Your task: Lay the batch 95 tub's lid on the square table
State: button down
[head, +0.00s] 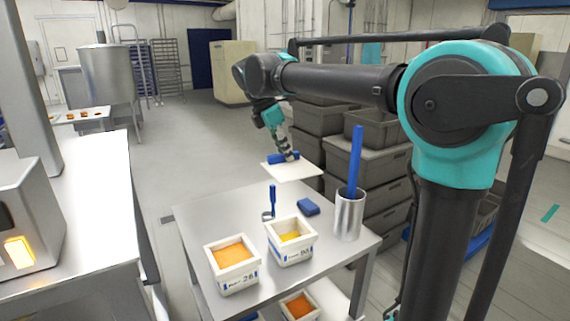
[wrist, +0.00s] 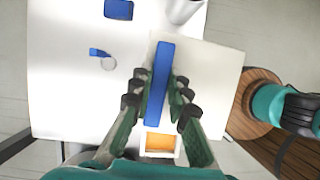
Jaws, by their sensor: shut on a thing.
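My gripper (head: 287,152) is shut on the blue bar handle (wrist: 160,70) of a square white lid (head: 294,172). The lid is held roughly level in the air, above the far part of the square metal table (head: 200,212). In the wrist view the lid (wrist: 212,80) reaches past the table's edge, and the gripper fingers (wrist: 158,97) are on both sides of the handle. Two open white tubs stand on the table. The right tub (head: 291,254) holds yellow filling; its small label looks like 95. The left tub (head: 233,280), labelled about 26, holds orange filling.
A metal cylinder (head: 348,216) with a tall blue stick stands at the table's right. A blue block (head: 308,207) and a small blue-handled tool (head: 272,200) lie behind the tubs. Another orange-filled tub (head: 299,306) is on the lower shelf. Grey crates (head: 360,165) are stacked behind.

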jog(key=shift+r, duration=2.3)
